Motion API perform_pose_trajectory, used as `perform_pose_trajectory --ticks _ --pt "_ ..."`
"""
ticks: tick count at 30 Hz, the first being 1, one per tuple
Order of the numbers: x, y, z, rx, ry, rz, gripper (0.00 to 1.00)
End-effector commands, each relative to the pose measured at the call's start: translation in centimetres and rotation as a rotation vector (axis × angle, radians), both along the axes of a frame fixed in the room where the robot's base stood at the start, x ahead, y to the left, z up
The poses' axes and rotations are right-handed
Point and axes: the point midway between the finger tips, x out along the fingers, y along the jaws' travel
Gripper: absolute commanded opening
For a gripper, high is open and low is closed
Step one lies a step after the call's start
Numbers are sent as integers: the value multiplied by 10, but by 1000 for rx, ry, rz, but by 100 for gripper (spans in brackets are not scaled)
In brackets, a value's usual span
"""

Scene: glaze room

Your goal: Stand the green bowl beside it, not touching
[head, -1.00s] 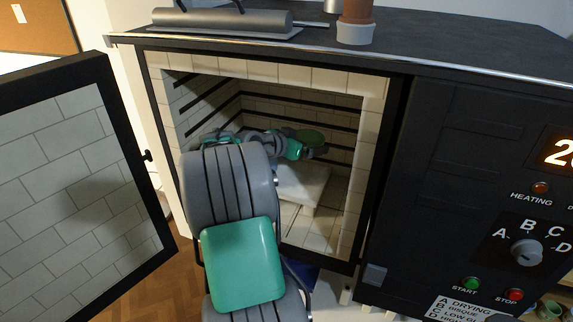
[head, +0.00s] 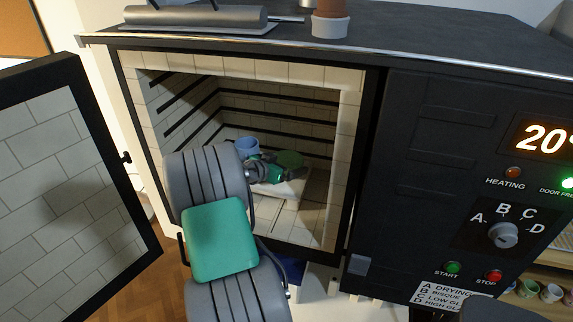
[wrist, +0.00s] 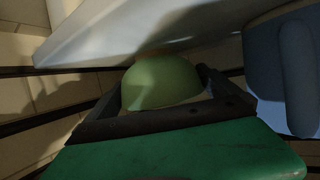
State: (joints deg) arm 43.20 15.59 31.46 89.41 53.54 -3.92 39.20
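The green bowl (head: 290,158) is inside the open kiln, low over the white slab (head: 292,188). My gripper (head: 274,166) reaches in from the left front and holds the bowl. In the wrist view, the green bowl (wrist: 160,84) sits between my two dark fingers (wrist: 161,95), which meet its sides. Whether its base touches the slab (wrist: 130,35) is hard to tell. A blue cup (head: 247,146) stands behind and left of my gripper. It also shows at the right of the wrist view (wrist: 278,75), with a visible gap to the bowl.
The kiln's tiled walls (head: 345,130) and dark-framed opening surround my arm. The kiln door (head: 75,175) stands open at left. The control panel (head: 500,215) is at right. A pot (head: 330,18) and a grey metal roller-like object (head: 195,15) are on top.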

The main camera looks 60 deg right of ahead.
Motion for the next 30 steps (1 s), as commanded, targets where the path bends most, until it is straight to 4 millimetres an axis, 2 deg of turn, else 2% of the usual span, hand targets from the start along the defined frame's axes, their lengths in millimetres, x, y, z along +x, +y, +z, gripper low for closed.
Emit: perform_pose_trajectory --ticks 8,11,21,24,30 --pt "0 0 6 0 0 0 100" --pt "5 14 9 0 -1 4 100" --pt "23 90 40 0 -1 4 100" --pt "25 102 46 0 -1 2 100" --pt "30 113 49 17 -1 15 100"
